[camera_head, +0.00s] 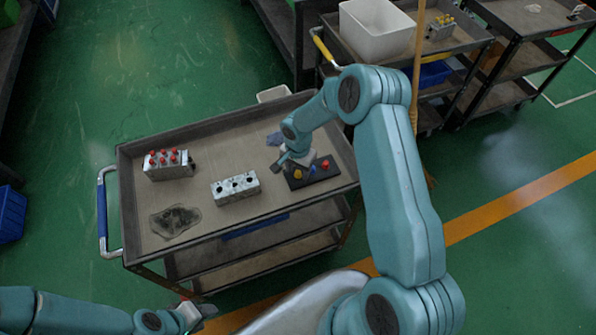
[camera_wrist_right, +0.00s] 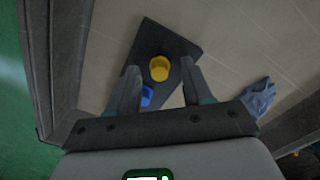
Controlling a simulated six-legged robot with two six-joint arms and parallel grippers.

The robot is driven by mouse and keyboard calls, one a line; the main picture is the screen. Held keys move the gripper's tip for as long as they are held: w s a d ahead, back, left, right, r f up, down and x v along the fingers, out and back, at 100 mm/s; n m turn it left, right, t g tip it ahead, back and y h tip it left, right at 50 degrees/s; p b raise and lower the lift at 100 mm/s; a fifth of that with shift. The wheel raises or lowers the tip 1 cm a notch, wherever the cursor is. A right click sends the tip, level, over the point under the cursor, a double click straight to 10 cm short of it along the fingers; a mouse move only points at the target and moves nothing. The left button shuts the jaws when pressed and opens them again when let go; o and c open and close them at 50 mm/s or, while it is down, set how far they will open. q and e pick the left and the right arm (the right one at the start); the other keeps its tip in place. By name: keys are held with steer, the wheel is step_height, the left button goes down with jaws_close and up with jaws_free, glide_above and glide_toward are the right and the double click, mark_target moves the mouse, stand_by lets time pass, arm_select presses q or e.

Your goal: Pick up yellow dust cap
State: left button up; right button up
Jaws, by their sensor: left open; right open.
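The yellow dust cap (camera_head: 298,174) stands on a black pad (camera_head: 312,181) on the cart, with a blue cap (camera_head: 311,169) and a red cap (camera_head: 325,164) in a row beside it. My right gripper (camera_head: 287,161) is open just above the pad near the yellow cap. In the right wrist view the yellow cap (camera_wrist_right: 159,68) appears between the open fingertips, without clear contact, and the blue cap (camera_wrist_right: 146,96) is partly hidden by a finger. The red cap does not show there. My left gripper (camera_head: 203,312) is open and empty, low in front of the cart.
A valve block with open black ports (camera_head: 235,188) stands left of the pad. A blue glove (camera_wrist_right: 258,97) lies near the pad. The cart has raised rims (camera_head: 225,120).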

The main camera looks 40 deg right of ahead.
steer(key=shift+s, duration=0.1)
steer(key=shift+c, duration=0.9)
steer(key=shift+f, duration=0.1)
jaws_close()
